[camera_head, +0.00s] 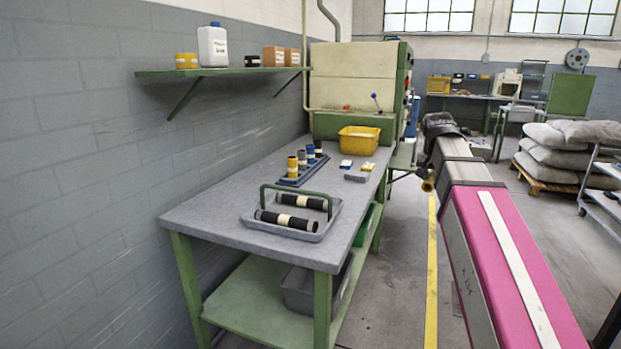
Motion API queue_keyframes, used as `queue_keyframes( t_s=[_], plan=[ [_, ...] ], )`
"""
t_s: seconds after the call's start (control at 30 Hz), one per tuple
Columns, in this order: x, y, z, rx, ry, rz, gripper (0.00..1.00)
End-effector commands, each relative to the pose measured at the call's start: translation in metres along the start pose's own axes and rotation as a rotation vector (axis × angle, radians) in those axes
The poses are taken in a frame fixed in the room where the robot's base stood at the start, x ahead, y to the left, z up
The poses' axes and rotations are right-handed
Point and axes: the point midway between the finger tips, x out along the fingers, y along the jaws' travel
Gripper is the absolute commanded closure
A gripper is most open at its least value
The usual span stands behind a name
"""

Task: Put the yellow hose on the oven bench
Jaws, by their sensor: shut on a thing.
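A grey tray (312,236) with a green handle holds two black hoses near the bench's front. A yellow bin (358,141), small yellow-and-white blocks (367,167) and a grey block (356,177) stand further back. The left front of the benchtop is bare.

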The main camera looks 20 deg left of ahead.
Motion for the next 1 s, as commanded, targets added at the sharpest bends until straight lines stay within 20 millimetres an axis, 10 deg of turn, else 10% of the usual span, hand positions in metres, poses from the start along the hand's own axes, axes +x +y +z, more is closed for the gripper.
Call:
queue_keyframes(
  t_s=[0.6, 1.0],
  plan=[
    [-0.035, -0.244, 0.064, -0.122, 0.001, -0.048, 0.93],
    [-0.053, -0.321, 0.106, -0.158, 0.005, -0.063, 0.93]
  ],
)
